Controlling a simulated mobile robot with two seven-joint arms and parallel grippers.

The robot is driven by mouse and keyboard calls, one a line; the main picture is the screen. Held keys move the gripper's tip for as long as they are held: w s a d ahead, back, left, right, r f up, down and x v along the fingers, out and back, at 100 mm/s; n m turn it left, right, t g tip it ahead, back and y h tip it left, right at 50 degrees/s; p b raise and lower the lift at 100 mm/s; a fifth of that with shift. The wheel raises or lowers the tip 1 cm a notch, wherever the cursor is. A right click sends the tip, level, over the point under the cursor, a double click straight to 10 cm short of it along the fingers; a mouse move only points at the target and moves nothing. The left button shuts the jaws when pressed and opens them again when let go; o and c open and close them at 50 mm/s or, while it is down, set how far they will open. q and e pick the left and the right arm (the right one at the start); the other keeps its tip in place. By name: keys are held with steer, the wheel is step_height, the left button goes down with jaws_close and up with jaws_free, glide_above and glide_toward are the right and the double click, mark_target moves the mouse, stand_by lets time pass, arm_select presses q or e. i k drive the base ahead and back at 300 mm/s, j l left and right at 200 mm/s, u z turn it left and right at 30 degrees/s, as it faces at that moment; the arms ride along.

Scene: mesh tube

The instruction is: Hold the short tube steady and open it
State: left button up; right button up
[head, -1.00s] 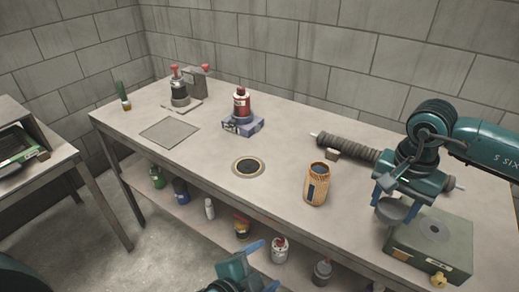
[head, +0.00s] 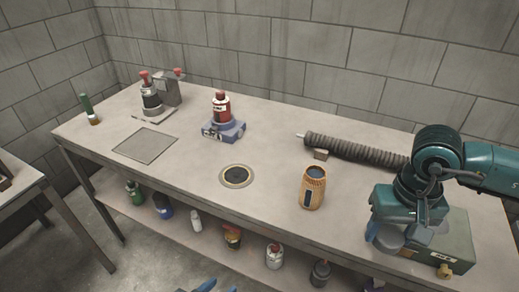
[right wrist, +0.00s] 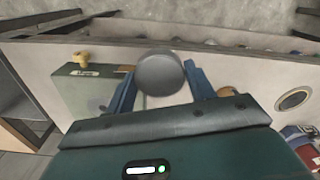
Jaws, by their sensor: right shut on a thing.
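A short tan mesh tube (head: 312,190) stands upright near the bench's front edge in the head view. Its top is dark; I cannot tell whether that is an opening or a cap. My right gripper (head: 388,238) is to its right, apart from it, beside the green box. In the right wrist view, my right gripper (right wrist: 160,85) is shut on a round grey piece (right wrist: 160,72) between its blue fingers. Only blue tips of my left gripper (head: 207,286) show at the bottom edge, below the bench front; its jaws are mostly cut off.
A green box (head: 447,240) with a yellow knob stands right of my right gripper. A long ribbed tube (head: 355,149) lies behind. A round inset (head: 237,176) and a red bottle on a blue base (head: 222,117) are left. The bench between inset and mesh tube is clear.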

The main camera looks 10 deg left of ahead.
mark_target(314, 183)
steer(key=i+j, duration=0.15)
steer(key=j, duration=0.25)
steer(key=i+j, duration=0.1)
steer(key=j, duration=0.25)
steer(key=i+j+z, duration=0.1)
steer(key=j, duration=0.3)
steer(key=i+j, duration=0.15)
steer(key=j, duration=0.2)
steer(key=i+j, duration=0.1)
steer(key=j, duration=0.3)
